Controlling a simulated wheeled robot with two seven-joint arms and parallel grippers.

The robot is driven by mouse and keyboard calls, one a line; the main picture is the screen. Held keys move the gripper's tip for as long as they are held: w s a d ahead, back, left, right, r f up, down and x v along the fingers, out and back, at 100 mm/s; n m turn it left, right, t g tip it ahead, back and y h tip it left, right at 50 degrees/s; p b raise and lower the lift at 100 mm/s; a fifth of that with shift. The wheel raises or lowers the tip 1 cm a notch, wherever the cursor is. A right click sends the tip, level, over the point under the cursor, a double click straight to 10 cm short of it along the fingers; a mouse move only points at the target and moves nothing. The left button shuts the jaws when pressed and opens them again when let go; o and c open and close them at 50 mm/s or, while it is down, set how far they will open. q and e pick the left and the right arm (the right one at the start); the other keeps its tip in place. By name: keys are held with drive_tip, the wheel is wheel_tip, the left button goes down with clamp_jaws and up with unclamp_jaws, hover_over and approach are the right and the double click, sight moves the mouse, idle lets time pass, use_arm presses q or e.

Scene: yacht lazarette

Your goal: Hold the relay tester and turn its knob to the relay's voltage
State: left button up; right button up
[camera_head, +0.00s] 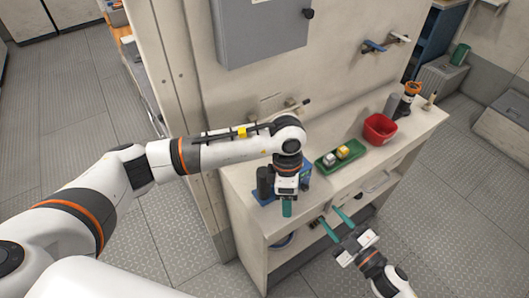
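A blue device (306,168), perhaps the relay tester, stands on the left part of the bench top, mostly hidden behind my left gripper (287,208). More blue and a black cylinder (264,180) show left of the gripper; I cannot tell whether they are one piece. My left gripper points down over the bench's front edge with one teal finger showing; its opening and any contact are hidden. No knob can be made out. A green tray (324,164) holds a white block (329,159) and a yellow block (343,152), possibly relays. My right gripper (329,214) is open and empty in front of the bench.
A red bin (379,129) stands right of the tray, with an orange-topped dark object (409,95) farther right. The bench (247,205) has open shelves below. A grey wall cabinet (262,30) and valve handles (373,45) are above.

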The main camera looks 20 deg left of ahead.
sight(264, 182)
use_arm(q)
drive_tip(key=shift+m+t+y, duration=0.5)
drive_tip(key=shift+t+y, duration=0.1)
drive_tip(key=w+a+r, duration=0.1)
drive_tip(key=a+r, duration=0.1)
drive_tip(key=w+a+r, duration=0.2)
drive_tip(key=a+r, duration=0.1)
drive_tip(key=w+a+r, duration=0.1)
drive_tip(key=a+r, duration=0.1)
drive_tip(key=shift+w+a+r, duration=0.2)
drive_tip(key=shift+a+r, duration=0.05)
drive_tip(key=shift+r, duration=0.1)
wheel_tip(264, 182, down, 12)
drive_tip(key=shift+r, duration=0.1)
drive_tip(key=shift+c, duration=0.3)
drive_tip(key=c, duration=1.2)
use_arm(e)
drive_tip(key=shift+o, duration=0.5)
